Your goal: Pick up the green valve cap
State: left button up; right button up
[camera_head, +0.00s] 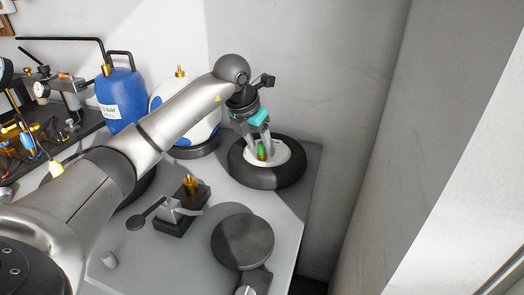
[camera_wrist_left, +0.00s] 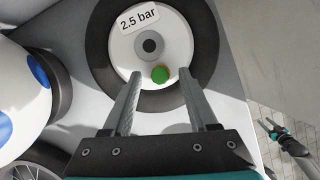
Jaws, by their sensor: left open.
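The green valve cap (camera_head: 262,149) sits at the white hub of a black-tyred wheel (camera_head: 238,166) at the back right of the bench. In the left wrist view the cap (camera_wrist_left: 160,74) is a round green top below the hub's dark centre hole. My left gripper (camera_head: 262,146) is open over the wheel, its fingers reaching down around the cap. In the left wrist view the fingers (camera_wrist_left: 160,80) stand on either side of the cap with a gap on both sides.
A blue tank (camera_head: 120,97) and a white-and-blue round tank (camera_head: 207,122) stand left of the wheel. A black disc (camera_head: 243,241) and a dark block with brass fitting (camera_head: 187,204) are nearer. A grey wall (camera_head: 370,110) rises close on the right.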

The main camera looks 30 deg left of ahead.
pick_arm(q)
grip_shut()
dwell(0.5)
